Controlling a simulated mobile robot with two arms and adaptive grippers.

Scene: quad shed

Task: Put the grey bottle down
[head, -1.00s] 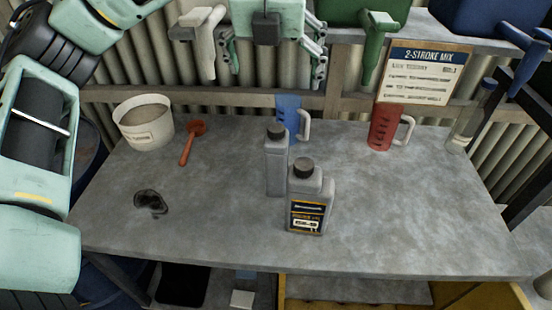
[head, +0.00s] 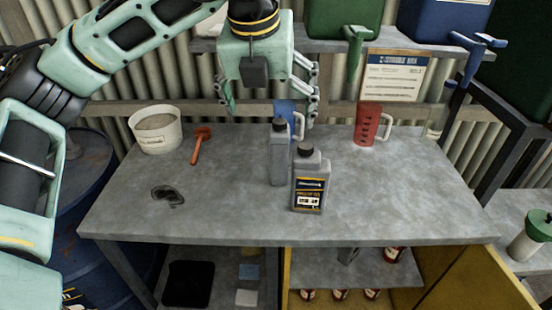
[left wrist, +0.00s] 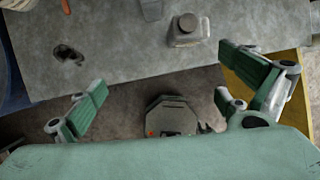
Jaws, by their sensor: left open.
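Two grey bottles with black caps stand upright on the bench (head: 240,215). The front one (head: 309,188) has a black, yellow and white label; the taller, slimmer one (head: 278,157) stands just behind it to the left. Both are free of any gripper. My left gripper (head: 268,115) is open and empty, its fingers spread, above and behind the bottles in the head view. In the left wrist view its open fingers (left wrist: 165,85) have nothing between them; the labelled bottle (left wrist: 187,32) stands beyond them, near the bench edge. My right gripper is not in view.
A blue jug (head: 287,110) stands behind the bottles and a red jug (head: 368,124) to their right. A white tub (head: 156,130), an orange-red scoop (head: 198,145) and a dark stain (head: 168,196) are at left. The bench's right front is clear. Tanks with taps overhang the back.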

